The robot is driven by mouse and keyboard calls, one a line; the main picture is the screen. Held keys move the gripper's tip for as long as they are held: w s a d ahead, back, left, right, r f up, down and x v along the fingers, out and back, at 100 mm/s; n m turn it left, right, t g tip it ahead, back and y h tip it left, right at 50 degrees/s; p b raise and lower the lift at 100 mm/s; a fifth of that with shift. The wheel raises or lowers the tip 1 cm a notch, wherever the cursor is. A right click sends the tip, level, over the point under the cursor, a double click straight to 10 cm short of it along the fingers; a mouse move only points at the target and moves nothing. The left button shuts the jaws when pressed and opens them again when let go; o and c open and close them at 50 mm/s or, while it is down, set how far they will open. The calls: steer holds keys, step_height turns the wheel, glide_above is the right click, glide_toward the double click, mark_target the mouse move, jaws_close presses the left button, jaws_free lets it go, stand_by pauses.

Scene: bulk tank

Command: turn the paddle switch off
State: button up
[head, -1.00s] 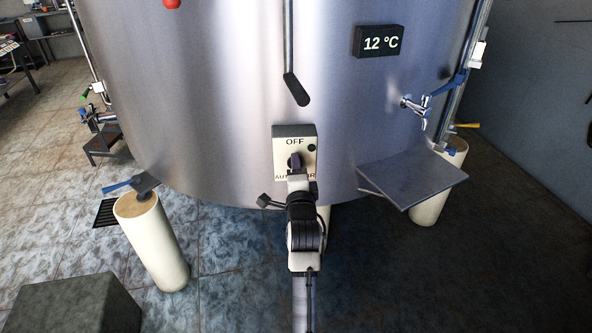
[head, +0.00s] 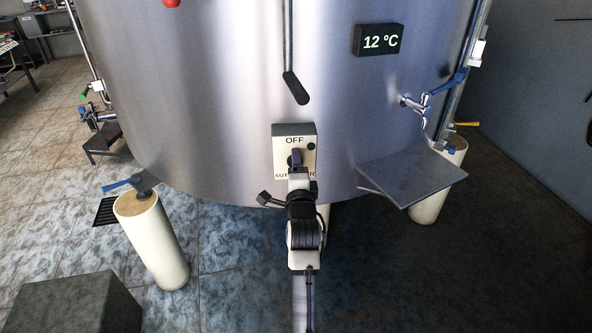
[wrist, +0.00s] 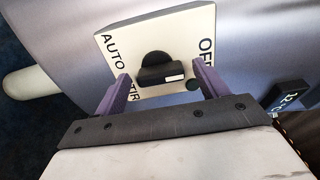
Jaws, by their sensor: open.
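The switch plate (head: 306,137) is a pale panel on the front of the steel tank, with OFF at its top and AUTO and a partly hidden word at its bottom. In the wrist view the plate (wrist: 109,43) appears turned, with OFF at the right. The black paddle switch (wrist: 153,74) sits mid-plate, and its white mark is on the end toward OFF. My gripper (wrist: 160,73) is open, with one purple finger at each end of the paddle and a visible gap at both. In the head view my gripper (head: 296,158) hides most of the paddle.
A dark round spot (head: 311,146) is on the plate's right side. A black-ended lever (head: 296,88) hangs above the plate. A shelf (head: 412,178) juts out at the right below a tap (head: 417,105). A temperature display (head: 379,40) reads 12 °C. Pale tank legs (head: 152,240) stand below.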

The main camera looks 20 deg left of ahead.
steer(key=shift+s, duration=0.1)
steer(key=b+v, duration=0.2)
steer(key=v, duration=1.1)
steer(key=shift+s+b, duration=0.35)
steer(key=shift+b, duration=0.05)
steer(key=shift+d, duration=0.15)
